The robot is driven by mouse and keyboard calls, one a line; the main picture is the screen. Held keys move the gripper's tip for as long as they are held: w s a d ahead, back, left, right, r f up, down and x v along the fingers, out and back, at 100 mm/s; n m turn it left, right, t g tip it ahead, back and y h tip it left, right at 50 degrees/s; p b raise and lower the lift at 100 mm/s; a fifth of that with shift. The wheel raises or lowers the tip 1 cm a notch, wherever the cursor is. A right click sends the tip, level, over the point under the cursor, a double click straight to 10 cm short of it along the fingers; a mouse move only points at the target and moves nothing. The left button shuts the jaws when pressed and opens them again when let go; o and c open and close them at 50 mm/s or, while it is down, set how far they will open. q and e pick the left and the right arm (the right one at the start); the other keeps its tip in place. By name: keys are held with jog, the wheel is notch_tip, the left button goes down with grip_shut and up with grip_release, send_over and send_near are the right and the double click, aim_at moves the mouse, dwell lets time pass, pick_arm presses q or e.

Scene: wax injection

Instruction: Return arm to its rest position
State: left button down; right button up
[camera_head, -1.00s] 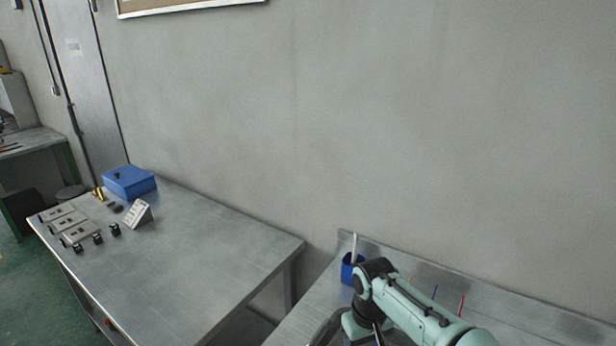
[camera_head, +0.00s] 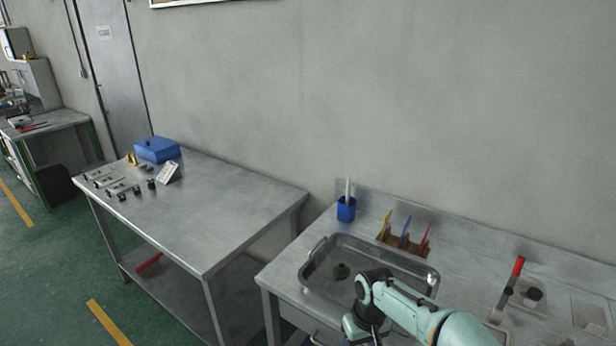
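One of my arms, pale green with dark joints, shows at the lower right, bent above the right-hand metal table (camera_head: 277,282). It covers the near right part of a metal tray (camera_head: 308,272). Its gripper cannot be made out. My other arm is not in view. A small dark green piece lies in the tray.
A blue cup (camera_head: 346,209) with a white stick stands behind the tray. A wooden rack (camera_head: 396,239) holds coloured tools. A red-handled item (camera_head: 517,267) is at the right. The left metal table (camera_head: 235,211) bears a blue box (camera_head: 157,150) and metal blocks; its right half is clear.

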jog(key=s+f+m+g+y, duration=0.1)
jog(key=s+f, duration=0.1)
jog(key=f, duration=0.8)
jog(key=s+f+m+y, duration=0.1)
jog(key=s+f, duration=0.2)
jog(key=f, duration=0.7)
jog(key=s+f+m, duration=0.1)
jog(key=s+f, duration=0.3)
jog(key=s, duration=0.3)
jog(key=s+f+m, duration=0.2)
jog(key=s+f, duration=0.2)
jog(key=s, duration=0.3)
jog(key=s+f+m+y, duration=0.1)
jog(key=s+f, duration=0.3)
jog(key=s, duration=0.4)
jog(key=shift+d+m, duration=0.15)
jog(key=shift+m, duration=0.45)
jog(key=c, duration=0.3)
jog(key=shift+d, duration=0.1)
